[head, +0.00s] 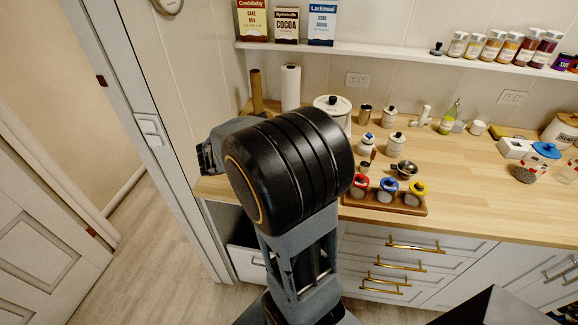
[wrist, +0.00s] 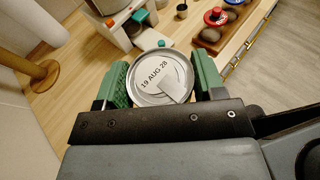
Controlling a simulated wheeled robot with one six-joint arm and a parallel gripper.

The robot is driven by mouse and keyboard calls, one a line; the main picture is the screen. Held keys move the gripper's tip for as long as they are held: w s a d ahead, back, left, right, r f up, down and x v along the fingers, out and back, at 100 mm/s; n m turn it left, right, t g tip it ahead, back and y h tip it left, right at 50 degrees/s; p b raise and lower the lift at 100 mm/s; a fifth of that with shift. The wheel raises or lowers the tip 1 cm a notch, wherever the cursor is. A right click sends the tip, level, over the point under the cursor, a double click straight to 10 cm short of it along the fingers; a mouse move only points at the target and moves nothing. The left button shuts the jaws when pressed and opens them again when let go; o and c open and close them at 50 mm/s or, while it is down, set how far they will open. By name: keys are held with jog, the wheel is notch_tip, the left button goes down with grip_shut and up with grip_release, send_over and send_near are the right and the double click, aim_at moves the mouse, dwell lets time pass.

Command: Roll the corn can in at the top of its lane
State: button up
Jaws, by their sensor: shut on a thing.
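My gripper (wrist: 161,70) is shut on a can (wrist: 150,88) in the wrist view, with a green pad on each side of it. The can's round silver end faces the camera and is printed "19 AUG 28". In the head view my arm covers most of the gripper, and the can does not show. I cannot make out a can lane in either view.
The wooden counter (head: 470,190) holds a white lidded canister (head: 333,108), a paper roll (head: 291,88) and several jars. A wooden rack (head: 412,207) with red, blue and yellow lidded jars stands at its front edge. A shelf (head: 400,52) with boxes and bottles runs above.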

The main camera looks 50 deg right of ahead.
jog(key=shift+w+d+f+p, duration=0.4)
jog(key=shift+w+d+f, duration=0.8)
jog(key=shift+d+f, duration=0.8)
jog(key=shift+w+d+f+p, duration=0.4)
jog(key=shift+w+d+f, duration=0.75)
jog(key=shift+d+f, duration=0.85)
jog(key=shift+w+d+f+p, duration=0.4)
jog(key=shift+w+d+f, duration=0.8)
jog(key=shift+d+f, duration=0.8)
jog(key=shift+a+f, duration=0.25)
jog(key=shift+f+b, duration=0.25)
jog(key=shift+b, duration=0.1)
jog(key=o, duration=1.2)
jog(key=shift+r+p, duration=0.15)
jog(key=shift+p, duration=0.2)
